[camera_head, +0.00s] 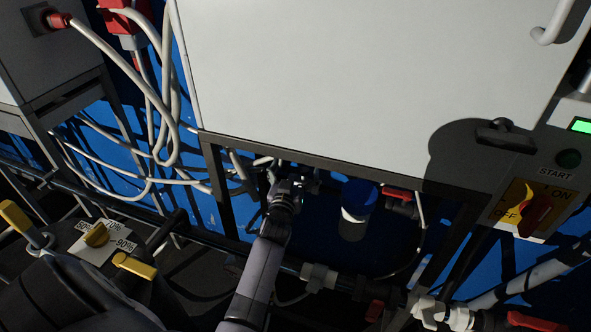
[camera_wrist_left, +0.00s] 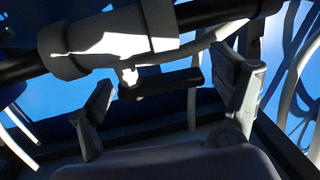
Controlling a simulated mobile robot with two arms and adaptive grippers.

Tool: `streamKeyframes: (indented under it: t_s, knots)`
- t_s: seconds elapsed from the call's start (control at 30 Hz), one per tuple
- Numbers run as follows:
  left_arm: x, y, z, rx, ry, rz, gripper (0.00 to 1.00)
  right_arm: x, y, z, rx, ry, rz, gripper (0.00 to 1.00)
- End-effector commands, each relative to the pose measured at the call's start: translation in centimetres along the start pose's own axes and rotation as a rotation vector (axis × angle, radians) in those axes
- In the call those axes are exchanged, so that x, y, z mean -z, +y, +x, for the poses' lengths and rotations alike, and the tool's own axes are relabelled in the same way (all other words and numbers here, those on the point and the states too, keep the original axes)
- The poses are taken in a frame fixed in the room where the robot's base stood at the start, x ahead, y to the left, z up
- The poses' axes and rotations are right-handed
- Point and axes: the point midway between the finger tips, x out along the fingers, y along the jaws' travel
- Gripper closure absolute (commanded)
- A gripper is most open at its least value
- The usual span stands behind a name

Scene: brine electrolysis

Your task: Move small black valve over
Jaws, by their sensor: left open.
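The small black valve handle (camera_wrist_left: 160,83) shows in the left wrist view as a short dark bar on a pale stem, below a thick grey pipe fitting (camera_wrist_left: 115,42). My left gripper (camera_wrist_left: 172,90) is open, with one finger on each side of the handle and visible gaps to both. In the head view my left gripper (camera_head: 287,188) reaches in under the lower edge of the white cabinet, among the pipes. I cannot make out the black valve there; the gripper and shadow cover that spot. My right gripper is not in view.
The white cabinet (camera_head: 350,75) overhangs the pipes. A blue-capped container (camera_head: 355,205) and a red-handled valve (camera_head: 397,193) are right of the gripper. Pale hoses (camera_head: 165,120) hang at left. A yellow-and-red START/OFF switch panel (camera_head: 530,209) is at right.

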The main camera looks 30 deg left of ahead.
Motion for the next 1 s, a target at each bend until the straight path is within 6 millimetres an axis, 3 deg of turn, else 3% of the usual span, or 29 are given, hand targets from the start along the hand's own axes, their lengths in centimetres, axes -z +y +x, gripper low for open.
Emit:
streamKeyframes:
  t_s: [0.07,0.77,1.0]
  knots:
    - [0.01,0.0,-0.01,0.0,0.0,0.0,0.15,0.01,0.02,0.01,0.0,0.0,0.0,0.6]
    - [0.01,0.02,-0.04,0.0,0.0,0.0,0.61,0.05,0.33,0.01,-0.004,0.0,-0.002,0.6]
    - [0.52,0.03,0.21,-0.044,0.006,0.006,0.63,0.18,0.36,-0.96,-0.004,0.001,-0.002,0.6]
